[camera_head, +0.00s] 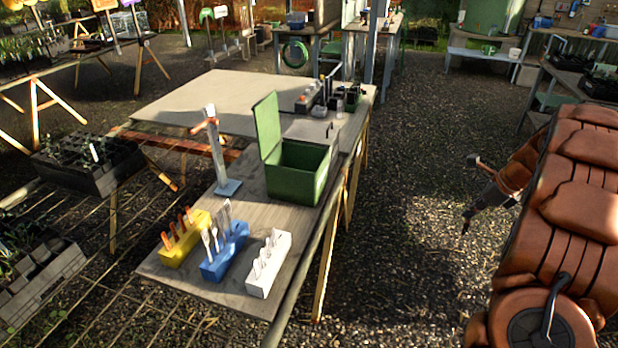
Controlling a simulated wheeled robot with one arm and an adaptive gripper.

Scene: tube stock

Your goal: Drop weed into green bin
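The green bin (298,180) stands on the near part of the wooden table with its lid (267,125) raised on the left side. Its inside is dark and I cannot see anything in it. I cannot pick out a weed for certain in this view. My gripper (468,222) hangs over the gravel at the right, well apart from the table and the bin. It is small and dark here, and its fingers are not clear. I see nothing held in it.
Yellow (185,240), blue (224,252) and white (268,264) racks hold upright tubes at the table's near end. A metal stand (220,165) rises left of the bin. Small dark items (345,97) sit behind it. Gravel (420,170) between table and arm is clear.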

